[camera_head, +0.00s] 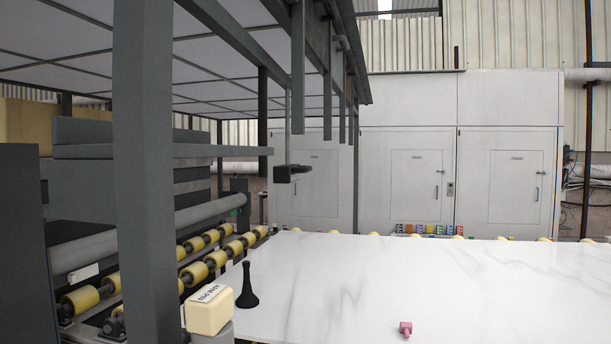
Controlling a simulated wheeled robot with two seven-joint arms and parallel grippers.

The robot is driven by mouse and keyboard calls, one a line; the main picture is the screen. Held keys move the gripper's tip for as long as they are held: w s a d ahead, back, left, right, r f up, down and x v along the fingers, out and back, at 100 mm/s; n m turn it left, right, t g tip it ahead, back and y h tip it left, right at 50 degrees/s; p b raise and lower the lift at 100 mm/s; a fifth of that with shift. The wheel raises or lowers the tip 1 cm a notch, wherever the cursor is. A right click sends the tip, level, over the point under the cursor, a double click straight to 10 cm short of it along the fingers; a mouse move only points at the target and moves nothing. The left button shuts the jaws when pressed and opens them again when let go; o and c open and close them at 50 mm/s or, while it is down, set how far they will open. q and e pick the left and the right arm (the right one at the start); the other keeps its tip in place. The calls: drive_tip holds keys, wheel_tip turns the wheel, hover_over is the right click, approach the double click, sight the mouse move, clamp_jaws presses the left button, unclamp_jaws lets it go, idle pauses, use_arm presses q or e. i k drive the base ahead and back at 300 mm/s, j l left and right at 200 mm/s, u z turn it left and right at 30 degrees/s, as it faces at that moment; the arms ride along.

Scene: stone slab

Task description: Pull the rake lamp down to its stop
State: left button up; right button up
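What looks like the rake lamp (292,173), a small dark block on a thin vertical rod, hangs from the frame above. It is well above the slab's back left corner in this view, apart from the slab. The white veined stone slab (450,285) lies flat on the rollers. Neither of my grippers is in view.
A black cone-shaped piece (247,292) stands upright at the slab's left edge. A cream block with a label (209,312) is in front of it. A small pink object (405,328) lies on the slab. A grey post (148,180) rises at left. Yellow rollers (200,272) run behind it.

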sight(284, 174)
drive_tip(key=i+l+z, duration=0.35)
drive_tip(key=i+l, duration=0.95)
drive_tip(key=i, duration=0.15)
